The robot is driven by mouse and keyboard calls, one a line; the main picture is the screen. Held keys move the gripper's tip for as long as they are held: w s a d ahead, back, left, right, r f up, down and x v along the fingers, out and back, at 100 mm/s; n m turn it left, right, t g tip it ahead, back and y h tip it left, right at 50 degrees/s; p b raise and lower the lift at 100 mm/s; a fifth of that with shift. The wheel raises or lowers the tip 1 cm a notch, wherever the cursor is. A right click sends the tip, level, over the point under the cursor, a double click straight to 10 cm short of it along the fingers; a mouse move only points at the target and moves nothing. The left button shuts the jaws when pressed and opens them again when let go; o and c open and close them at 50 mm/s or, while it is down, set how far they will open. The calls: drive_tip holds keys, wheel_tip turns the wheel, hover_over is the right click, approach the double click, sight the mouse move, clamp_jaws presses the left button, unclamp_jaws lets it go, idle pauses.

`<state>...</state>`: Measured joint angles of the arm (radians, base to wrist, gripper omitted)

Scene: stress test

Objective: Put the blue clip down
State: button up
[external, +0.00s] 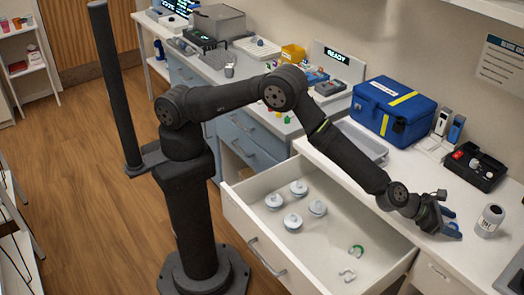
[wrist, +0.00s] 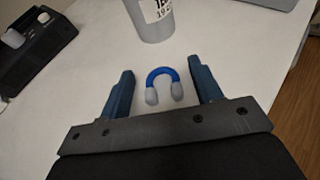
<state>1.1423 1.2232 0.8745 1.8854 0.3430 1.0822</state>
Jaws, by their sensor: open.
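The blue clip (wrist: 163,82) is a U-shaped blue band with pale grey ends. In the wrist view it lies on the white counter (wrist: 235,60), its curve pointing away from me. My gripper (wrist: 162,75) is open, with one blue finger on each side of the clip and a visible gap to both. In the external view my gripper (external: 452,222) is low over the counter at the right, and I cannot make out the clip there.
A labelled grey jar (external: 490,220) stands just beyond the clip; it also shows in the wrist view (wrist: 154,20). An open drawer (external: 320,245) holds several pale round pieces and two small clips.

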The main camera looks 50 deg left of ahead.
sight(449, 224)
drive_tip(key=shift+r, duration=0.2)
drive_tip(key=v, duration=1.2)
drive_tip(key=shift+f, duration=0.15)
drive_tip(key=x, duration=1.2)
wheel_tip(449, 224, up, 2)
drive_tip(key=shift+r, duration=0.5)
